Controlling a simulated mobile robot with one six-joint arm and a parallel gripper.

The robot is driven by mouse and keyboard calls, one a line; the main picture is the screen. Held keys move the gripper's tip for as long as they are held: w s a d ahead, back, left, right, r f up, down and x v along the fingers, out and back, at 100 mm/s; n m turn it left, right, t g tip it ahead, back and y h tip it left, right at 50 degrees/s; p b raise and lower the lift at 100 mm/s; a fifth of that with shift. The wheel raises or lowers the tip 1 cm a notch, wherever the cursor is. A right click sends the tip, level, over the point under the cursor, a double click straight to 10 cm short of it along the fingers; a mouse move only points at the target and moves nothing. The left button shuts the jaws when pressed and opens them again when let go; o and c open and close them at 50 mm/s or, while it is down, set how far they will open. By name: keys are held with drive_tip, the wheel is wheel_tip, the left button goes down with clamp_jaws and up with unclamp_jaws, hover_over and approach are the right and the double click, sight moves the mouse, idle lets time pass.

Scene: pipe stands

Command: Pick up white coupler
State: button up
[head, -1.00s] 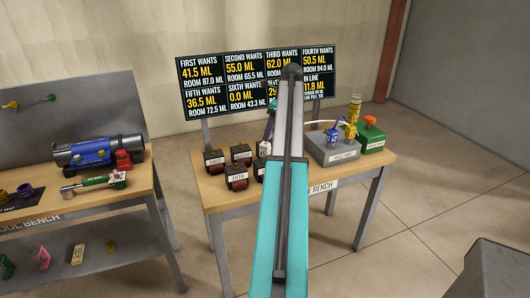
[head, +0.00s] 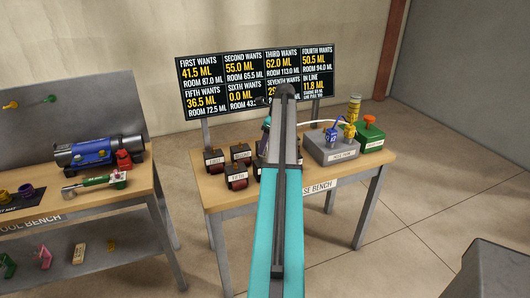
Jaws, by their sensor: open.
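I cannot make out the white coupler now; a small white piece that showed among the dark blocks on the bench is covered by my arm. My arm rises through the middle of the head view, and a small teal and dark part of its far end shows just left of it, over the back of the bench. My gripper's fingers are hidden behind the arm, so their distance from the coupler cannot be seen.
Several dark red-ended blocks (head: 237,177) stand on the bench (head: 215,197). A grey box (head: 333,147) and green box (head: 371,140) stand at its right. A sign board (head: 230,80) rises behind. The tool bench (head: 120,195) is at left; open floor lies right.

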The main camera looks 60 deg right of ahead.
drive_tip(key=shift+f, duration=0.1)
drive_tip(key=shift+p+x, duration=0.55)
drive_tip(key=shift+x, duration=0.35)
drive_tip(key=shift+a+p+x, duration=0.2)
drive_tip(key=shift+p+x, duration=0.2)
drive_tip(key=shift+x, duration=1.2)
drive_tip(key=shift+w, duration=0.1)
drive_tip(key=c, duration=1.2)
drive_tip(key=shift+c, duration=0.2)
drive_tip(key=shift+r+b, duration=0.8)
drive_tip(key=shift+r, duration=1.05)
drive_tip(key=s+a+r+b, duration=0.1)
drive_tip(key=s+a+b, duration=0.2)
drive_tip(key=s, duration=1.2)
drive_tip(key=shift+s+r, duration=0.2)
drive_tip(key=shift+s, duration=0.15)
